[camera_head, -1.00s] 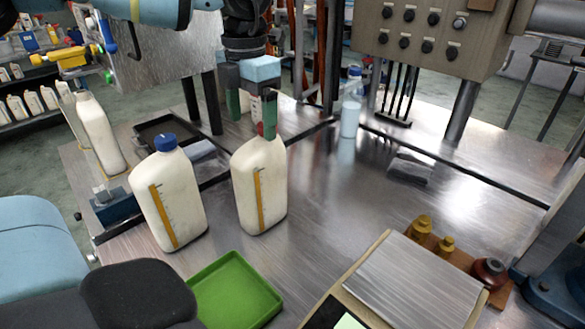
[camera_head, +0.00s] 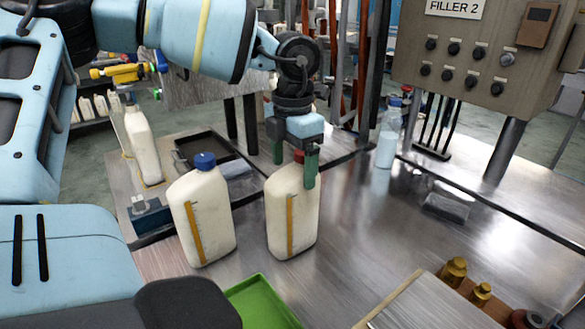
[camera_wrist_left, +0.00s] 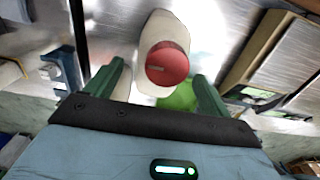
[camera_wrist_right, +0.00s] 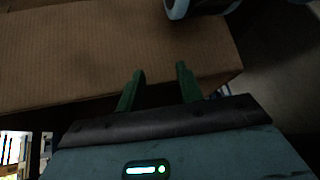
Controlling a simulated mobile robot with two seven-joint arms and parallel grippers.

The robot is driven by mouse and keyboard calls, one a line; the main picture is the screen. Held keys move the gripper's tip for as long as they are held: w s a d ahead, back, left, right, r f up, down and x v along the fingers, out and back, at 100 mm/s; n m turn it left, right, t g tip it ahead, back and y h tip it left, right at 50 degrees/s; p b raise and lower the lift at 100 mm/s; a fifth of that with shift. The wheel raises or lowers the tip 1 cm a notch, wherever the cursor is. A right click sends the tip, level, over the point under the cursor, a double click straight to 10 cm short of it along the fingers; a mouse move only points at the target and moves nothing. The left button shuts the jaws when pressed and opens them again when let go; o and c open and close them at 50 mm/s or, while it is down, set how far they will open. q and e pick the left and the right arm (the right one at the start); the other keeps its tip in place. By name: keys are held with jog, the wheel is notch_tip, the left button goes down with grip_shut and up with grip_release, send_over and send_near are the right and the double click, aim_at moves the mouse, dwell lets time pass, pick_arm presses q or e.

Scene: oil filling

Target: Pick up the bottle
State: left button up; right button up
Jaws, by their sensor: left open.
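A white bottle (camera_head: 294,220) with a yellow gauge strip and a red cap (camera_head: 299,156) stands upright on the metal table. My left gripper (camera_head: 294,174) is over it, open, with its green fingers on either side of the cap and neck. In the left wrist view the red cap (camera_wrist_left: 167,63) lies between the spread fingers (camera_wrist_left: 159,70), with a gap on each side. A similar bottle with a blue cap (camera_head: 202,215) stands just left of it. My right gripper (camera_wrist_right: 160,68) is open and empty in the right wrist view.
A green tray (camera_head: 262,302) lies in front of the bottles. Another white bottle (camera_head: 142,145) stands at the back left. A clear blue bottle (camera_head: 387,140) stands behind, near the control box (camera_head: 480,60). A cardboard box (camera_wrist_right: 100,45) is by my right gripper.

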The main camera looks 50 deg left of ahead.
aim_at(293, 206)
pick_arm(q)
jog(key=shift+f, duration=1.45)
grip_shut()
jog(key=shift+w+r, duration=0.1)
jog(key=shift+r, duration=0.05)
